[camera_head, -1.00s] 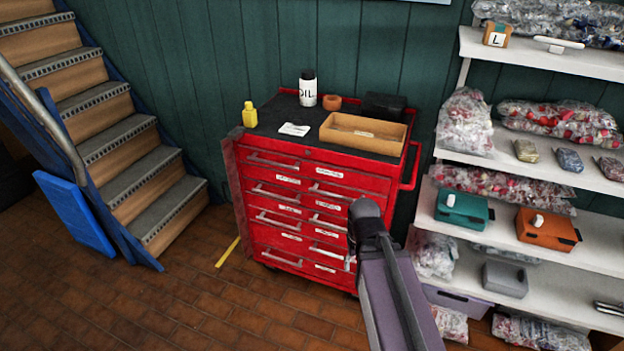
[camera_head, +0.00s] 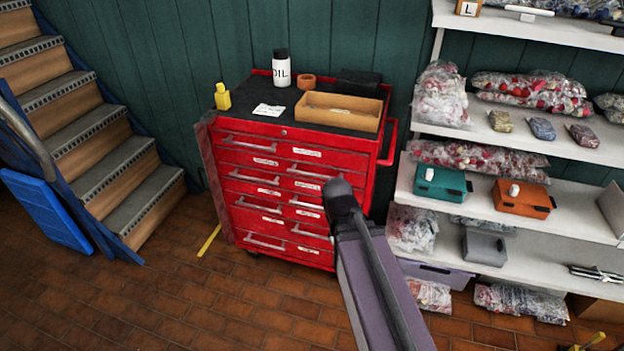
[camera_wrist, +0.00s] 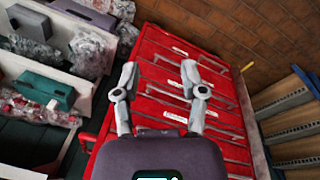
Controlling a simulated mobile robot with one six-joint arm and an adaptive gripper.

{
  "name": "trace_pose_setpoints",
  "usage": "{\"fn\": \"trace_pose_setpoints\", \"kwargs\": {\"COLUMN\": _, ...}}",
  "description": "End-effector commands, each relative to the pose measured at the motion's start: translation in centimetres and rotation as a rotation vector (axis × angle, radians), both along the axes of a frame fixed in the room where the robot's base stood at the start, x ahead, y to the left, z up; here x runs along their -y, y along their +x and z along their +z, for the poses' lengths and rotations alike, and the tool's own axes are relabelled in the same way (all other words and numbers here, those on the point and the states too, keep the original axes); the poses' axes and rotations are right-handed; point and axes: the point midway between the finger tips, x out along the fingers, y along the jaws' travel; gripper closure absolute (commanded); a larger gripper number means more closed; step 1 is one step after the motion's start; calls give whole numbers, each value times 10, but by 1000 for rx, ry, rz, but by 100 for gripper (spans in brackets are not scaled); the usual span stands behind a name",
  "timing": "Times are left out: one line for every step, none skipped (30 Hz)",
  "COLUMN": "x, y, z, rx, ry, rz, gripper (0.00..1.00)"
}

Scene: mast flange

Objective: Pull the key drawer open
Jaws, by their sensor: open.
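A red drawer cabinet (camera_head: 285,190) stands against the green wall, with several drawers, pale bar handles and small white labels. The label writing is too small to read, so I cannot tell which drawer is the key drawer. All drawers look shut. My gripper (camera_wrist: 160,78) is open and empty in the wrist view, its two grey fingers spread in front of the cabinet's red drawer fronts (camera_wrist: 170,60). In the head view my arm hides the gripper and the cabinet's lower right part.
On the cabinet top are a wooden tray (camera_head: 305,117), an oil bottle (camera_head: 282,72), a yellow bottle (camera_head: 222,97) and a paper (camera_head: 268,110). White shelves (camera_head: 560,225) with bags and boxes stand right. Stairs (camera_head: 90,150) and a blue panel (camera_head: 45,210) are left. The brick floor in front is open.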

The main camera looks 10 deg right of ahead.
Motion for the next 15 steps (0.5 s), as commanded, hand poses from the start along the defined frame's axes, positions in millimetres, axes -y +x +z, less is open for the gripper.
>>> {"fn": "trace_pose_setpoints", "kwargs": {"x": 3, "y": 9, "z": -15, "rx": 22, "ry": -38, "rz": 10, "gripper": 46}}
{"fn": "trace_pose_setpoints", "kwargs": {"x": 6, "y": 14, "z": -19, "rx": 37, "ry": -63, "rz": 16, "gripper": 46}}
{"fn": "trace_pose_setpoints", "kwargs": {"x": 9, "y": 21, "z": -24, "rx": 57, "ry": -99, "rz": 26, "gripper": 46}}
{"fn": "trace_pose_setpoints", "kwargs": {"x": 11, "y": 27, "z": -28, "rx": 75, "ry": -126, "rz": 35, "gripper": 46}}
{"fn": "trace_pose_setpoints", "kwargs": {"x": 14, "y": 32, "z": -32, "rx": 90, "ry": -153, "rz": 43, "gripper": 46}}
{"fn": "trace_pose_setpoints", "kwargs": {"x": 17, "y": 39, "z": -36, "rx": 112, "ry": -191, "rz": 55, "gripper": 46}}
{"fn": "trace_pose_setpoints", "kwargs": {"x": 19, "y": 45, "z": -39, "rx": 129, "ry": -219, "rz": 65, "gripper": 46}}
{"fn": "trace_pose_setpoints", "kwargs": {"x": 21, "y": 50, "z": -42, "rx": 146, "ry": -246, "rz": 74, "gripper": 46}}
{"fn": "trace_pose_setpoints", "kwargs": {"x": 24, "y": 58, "z": -45, "rx": 168, "ry": -283, "rz": 88, "gripper": 46}}
{"fn": "trace_pose_setpoints", "kwargs": {"x": 25, "y": 63, "z": -47, "rx": 184, "ry": -311, "rz": 100, "gripper": 46}}
{"fn": "trace_pose_setpoints", "kwargs": {"x": 27, "y": 69, "z": -50, "rx": 202, "ry": -338, "rz": 111, "gripper": 46}}
{"fn": "trace_pose_setpoints", "kwargs": {"x": 28, "y": 76, "z": -52, "rx": 223, "ry": -374, "rz": 127, "gripper": 46}}
{"fn": "trace_pose_setpoints", "kwargs": {"x": 29, "y": 82, "z": -54, "rx": 240, "ry": -401, "rz": 139, "gripper": 46}}
{"fn": "trace_pose_setpoints", "kwargs": {"x": 30, "y": 87, "z": -56, "rx": 256, "ry": -428, "rz": 152, "gripper": 46}}
{"fn": "trace_pose_setpoints", "kwargs": {"x": 31, "y": 94, "z": -58, "rx": 278, "ry": -464, "rz": 169, "gripper": 46}}
